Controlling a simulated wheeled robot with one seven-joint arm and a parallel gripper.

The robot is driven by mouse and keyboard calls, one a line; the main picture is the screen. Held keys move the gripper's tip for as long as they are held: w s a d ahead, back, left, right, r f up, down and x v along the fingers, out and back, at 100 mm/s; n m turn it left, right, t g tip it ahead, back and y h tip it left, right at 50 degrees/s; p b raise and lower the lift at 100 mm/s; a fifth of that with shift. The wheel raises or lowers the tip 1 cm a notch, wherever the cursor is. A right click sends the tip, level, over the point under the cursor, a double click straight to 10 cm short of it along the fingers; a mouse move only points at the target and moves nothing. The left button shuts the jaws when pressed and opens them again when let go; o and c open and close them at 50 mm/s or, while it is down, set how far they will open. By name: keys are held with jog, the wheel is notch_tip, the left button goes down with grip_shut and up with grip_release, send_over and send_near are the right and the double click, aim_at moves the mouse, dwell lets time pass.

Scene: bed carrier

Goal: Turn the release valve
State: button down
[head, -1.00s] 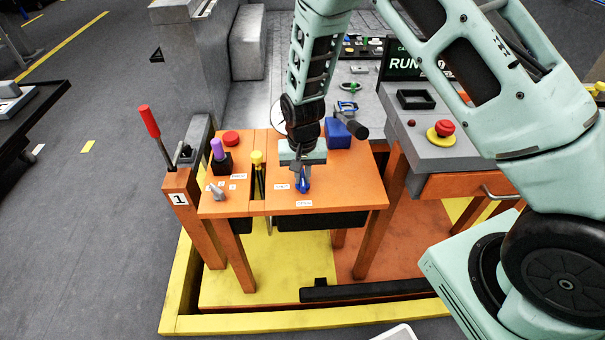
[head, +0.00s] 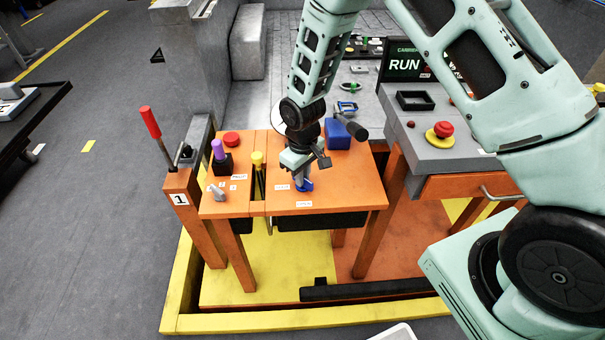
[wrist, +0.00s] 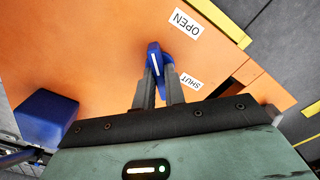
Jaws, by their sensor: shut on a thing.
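The release valve is a small blue handle (head: 305,185) with a white line on it, on the orange tabletop near its front edge. It also shows in the wrist view (wrist: 158,62), between labels reading OPEN (wrist: 186,23) and SHUT (wrist: 190,81). In the wrist view the white line points nearer to the top than to either label. My gripper (head: 302,184) points down from above with its fingers (wrist: 158,90) closed around the blue handle. The base of the valve is partly hidden by the fingers.
On the orange table (head: 345,190) stand a blue block (head: 337,134), a yellow-topped lever (head: 257,160), a purple-topped stick (head: 218,150), a red button (head: 231,138) and a grey knob (head: 216,191). A red emergency button (head: 444,129) is on the grey console at right.

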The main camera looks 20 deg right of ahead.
jog(key=n, duration=0.4)
jog(key=shift+n+p, duration=0.3)
jog(key=shift+p, duration=0.05)
jog(key=n, duration=0.4)
jog(key=shift+p, duration=0.4)
jog(key=shift+n, duration=0.4)
jog(key=c, duration=1.5)
grip_release()
jog(key=shift+o, duration=0.2)
notch_tip(320, 180, up, 18)
jog(key=shift+f, duration=0.25)
